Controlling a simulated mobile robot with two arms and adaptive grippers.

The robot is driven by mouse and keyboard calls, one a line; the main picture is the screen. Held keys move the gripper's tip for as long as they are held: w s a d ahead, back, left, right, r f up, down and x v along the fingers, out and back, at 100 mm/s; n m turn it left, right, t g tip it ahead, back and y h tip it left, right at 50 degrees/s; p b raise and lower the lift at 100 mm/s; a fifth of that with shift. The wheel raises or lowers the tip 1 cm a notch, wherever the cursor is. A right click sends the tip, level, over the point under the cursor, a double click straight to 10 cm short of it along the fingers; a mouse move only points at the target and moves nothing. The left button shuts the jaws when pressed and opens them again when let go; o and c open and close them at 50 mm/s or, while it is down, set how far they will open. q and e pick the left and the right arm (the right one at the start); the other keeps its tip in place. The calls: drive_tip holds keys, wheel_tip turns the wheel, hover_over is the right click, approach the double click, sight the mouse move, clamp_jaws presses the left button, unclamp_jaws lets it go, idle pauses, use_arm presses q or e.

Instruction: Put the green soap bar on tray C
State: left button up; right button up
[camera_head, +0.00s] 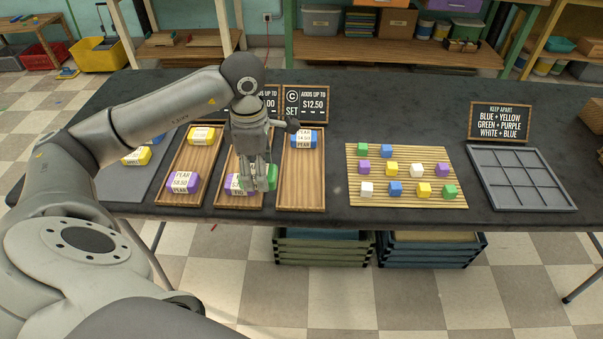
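The green soap bar (272,177) shows at the fingertips of my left gripper (258,186), mostly hidden by the fingers. The gripper points down over the right part of the middle wooden tray and appears shut on the bar. I cannot tell how high the bar is above the tray. Tray C (301,181) is the right wooden tray, behind which stands the sign marked C (305,104). A blue soap bar (304,140) lies at its far end; its near part is bare. My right gripper is not in view.
A purple soap bar (233,183) lies in the middle tray, close to my gripper. The left tray holds a yellow bar (201,135) and a purple bar (183,183). Another yellow bar (138,156) lies on a grey mat. A slatted mat (405,202) with coloured cubes lies right of tray C.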

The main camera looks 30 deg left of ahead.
use_arm(q)
drive_tip(key=w+d+f+p, duration=0.1)
drive_tip(key=w+d+f, duration=0.2)
drive_tip(key=w, duration=0.4)
hover_over(301, 190)
drive_tip(key=s, duration=0.1)
wheel_tip(301, 190, down, 5)
drive_tip(key=shift+r+p, duration=0.2)
drive_tip(key=shift+p, duration=0.15)
drive_tip(key=shift+w+f, duration=0.45)
drive_tip(key=shift+f, duration=0.15)
wheel_tip(301, 190, down, 2)
drive_tip(key=shift+d+f+p, duration=0.1)
drive_tip(key=shift+f+p, duration=0.05)
drive_tip(key=shift+p, duration=0.3)
drive_tip(key=shift+f, duration=0.4)
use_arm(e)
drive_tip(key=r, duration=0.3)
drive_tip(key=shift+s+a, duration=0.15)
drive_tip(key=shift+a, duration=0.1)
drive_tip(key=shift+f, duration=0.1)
